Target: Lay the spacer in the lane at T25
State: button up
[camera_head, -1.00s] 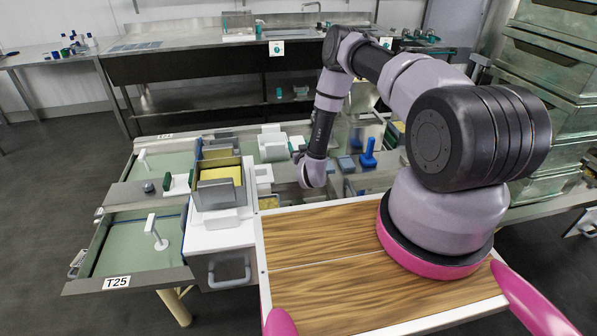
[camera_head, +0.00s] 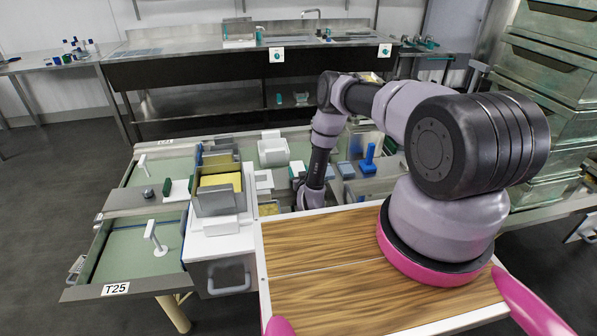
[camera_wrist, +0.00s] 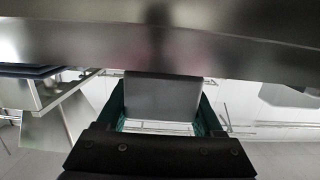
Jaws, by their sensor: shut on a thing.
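In the wrist view, my gripper (camera_wrist: 162,96) has its green fingers on both sides of a plain grey slab (camera_wrist: 163,98) and is shut on it. I take the slab to be the spacer, but its full shape is hidden. In the head view, the gripper and slab are hidden behind my forearm, beyond the wooden top. The T25 lane (camera_head: 130,262) is a green-floored metal tray at the front left, with a T25 label (camera_head: 115,289) on its front edge. A white T-shaped piece (camera_head: 155,237) stands in it. My arm is well right of this lane.
A white cabinet with a tray of yellow blocks (camera_head: 220,183) stands between my arm and the T25 lane. A second green-floored lane (camera_head: 160,172) lies behind it. A blue upright handle (camera_head: 369,158) and several blocks stand right of my wrist. A wooden top (camera_head: 320,242) fills the front.

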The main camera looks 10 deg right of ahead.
jog(key=shift+f, duration=0.2)
jog(key=o, duration=1.5)
